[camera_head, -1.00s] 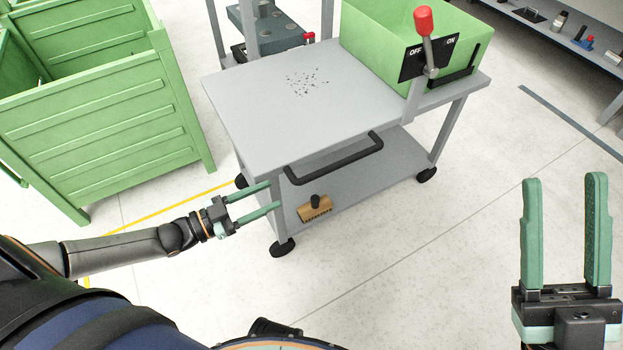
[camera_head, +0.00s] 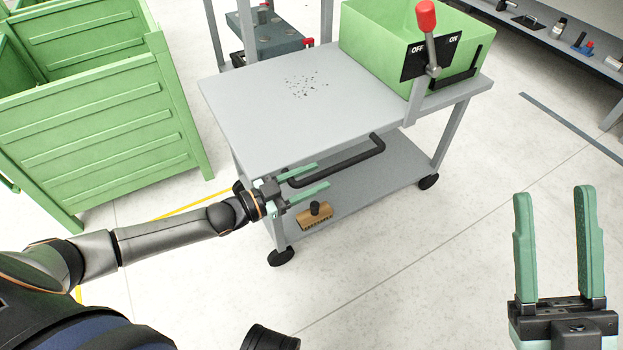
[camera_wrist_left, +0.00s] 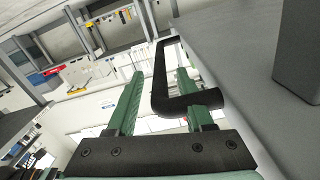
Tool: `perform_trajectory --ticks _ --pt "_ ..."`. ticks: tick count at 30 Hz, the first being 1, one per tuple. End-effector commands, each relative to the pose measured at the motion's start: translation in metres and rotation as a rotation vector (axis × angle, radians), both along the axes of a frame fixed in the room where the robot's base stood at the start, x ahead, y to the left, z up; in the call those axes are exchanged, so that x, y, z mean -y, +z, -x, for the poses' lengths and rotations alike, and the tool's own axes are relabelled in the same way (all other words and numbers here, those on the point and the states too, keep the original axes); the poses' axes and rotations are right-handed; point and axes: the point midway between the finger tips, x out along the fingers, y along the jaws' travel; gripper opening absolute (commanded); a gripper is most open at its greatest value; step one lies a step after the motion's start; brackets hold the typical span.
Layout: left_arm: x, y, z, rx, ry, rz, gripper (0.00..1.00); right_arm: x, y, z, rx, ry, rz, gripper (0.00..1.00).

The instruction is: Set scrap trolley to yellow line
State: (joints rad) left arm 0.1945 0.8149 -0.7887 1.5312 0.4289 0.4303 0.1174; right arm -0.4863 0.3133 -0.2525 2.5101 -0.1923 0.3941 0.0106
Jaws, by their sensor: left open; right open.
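The grey scrap trolley (camera_head: 262,127) stands in the middle of the head view, with dark specks on its top. Its black handle (camera_head: 345,163) runs along the near edge and also shows in the left wrist view (camera_wrist_left: 160,75). My left gripper (camera_head: 323,177) is open at the left end of the handle; in its wrist view the handle's near end lies between or just over the fingers, not clearly gripped. The yellow line (camera_head: 190,205) is on the floor left of the trolley, partly hidden by my left arm. My right gripper (camera_head: 552,205) is open and empty at the right.
A green bin (camera_head: 360,30) with a red-knobbed OFF/ON lever (camera_head: 428,40) sits on the trolley. A brush (camera_head: 315,216) lies on its lower shelf. Green crates (camera_head: 100,120) stand at the left. A bench (camera_head: 560,40) is at the far right. Near floor is clear.

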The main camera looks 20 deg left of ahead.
Motion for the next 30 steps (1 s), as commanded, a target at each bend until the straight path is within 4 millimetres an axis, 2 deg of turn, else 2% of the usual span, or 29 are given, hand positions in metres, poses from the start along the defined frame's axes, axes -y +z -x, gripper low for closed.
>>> perform_trajectory --ticks 3,16,30 --pt "-0.0001 -0.0001 0.0002 0.000 0.000 0.000 0.50 -0.0001 0.0000 0.0000 -0.001 0.000 0.000 0.50" --pt "-0.0003 -0.0003 0.0006 0.000 0.000 0.000 0.01 0.0000 0.0000 -0.0002 -0.002 0.000 -0.004 0.50" --pt "-0.0003 -0.0004 0.0006 -0.001 0.000 -0.001 0.00 0.0000 0.0000 -0.0002 -0.002 0.000 -0.004 0.50"
